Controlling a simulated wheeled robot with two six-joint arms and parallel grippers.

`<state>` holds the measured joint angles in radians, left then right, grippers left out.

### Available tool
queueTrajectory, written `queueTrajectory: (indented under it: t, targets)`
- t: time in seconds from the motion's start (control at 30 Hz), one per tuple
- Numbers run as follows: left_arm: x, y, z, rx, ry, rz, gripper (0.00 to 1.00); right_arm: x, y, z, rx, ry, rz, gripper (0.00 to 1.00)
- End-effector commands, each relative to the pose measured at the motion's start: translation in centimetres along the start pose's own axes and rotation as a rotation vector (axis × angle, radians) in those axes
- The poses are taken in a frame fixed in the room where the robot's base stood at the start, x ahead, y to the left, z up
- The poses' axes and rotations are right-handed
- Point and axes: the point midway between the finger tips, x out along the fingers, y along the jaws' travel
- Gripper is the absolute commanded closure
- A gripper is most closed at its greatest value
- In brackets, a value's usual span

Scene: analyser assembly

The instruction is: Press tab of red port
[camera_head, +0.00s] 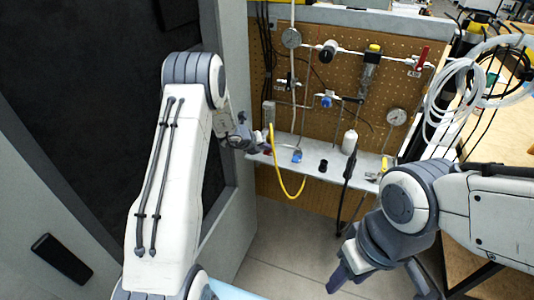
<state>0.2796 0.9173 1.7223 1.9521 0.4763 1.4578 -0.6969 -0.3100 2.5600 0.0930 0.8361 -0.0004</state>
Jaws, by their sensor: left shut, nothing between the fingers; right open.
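No red port with a tab shows clearly; a small reddish spot lies at the left end of the white shelf (312,160), by my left gripper, too small to identify. My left gripper (262,147) is shut and empty at that end of the shelf, in front of the pegboard's lower left part. Its fingertips are small, and I cannot tell whether they touch anything. A blue fitting (297,156) and a black fitting (323,166) stand on the shelf to its right. My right gripper (382,284) is open and empty, low in front of the shelf.
The pegboard (340,100) carries gauges, pipes and a red-handled valve (421,58). A yellow hose (286,191) hangs below the shelf beside my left gripper. A white bottle (349,142) stands on the shelf. Coiled white tubing (455,95) hangs at right. The floor below is clear.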

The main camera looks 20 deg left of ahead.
Motion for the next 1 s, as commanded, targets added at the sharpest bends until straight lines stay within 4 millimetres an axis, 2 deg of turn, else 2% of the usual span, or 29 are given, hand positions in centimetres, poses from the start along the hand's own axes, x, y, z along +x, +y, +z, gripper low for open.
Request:
queueTrajectory:
  t: [1.0]
  targets:
    - [0.59,0.42,-0.43,0.000,0.000,0.000,1.00,0.86,0.06,0.04,0.000,0.000,0.000,0.50]
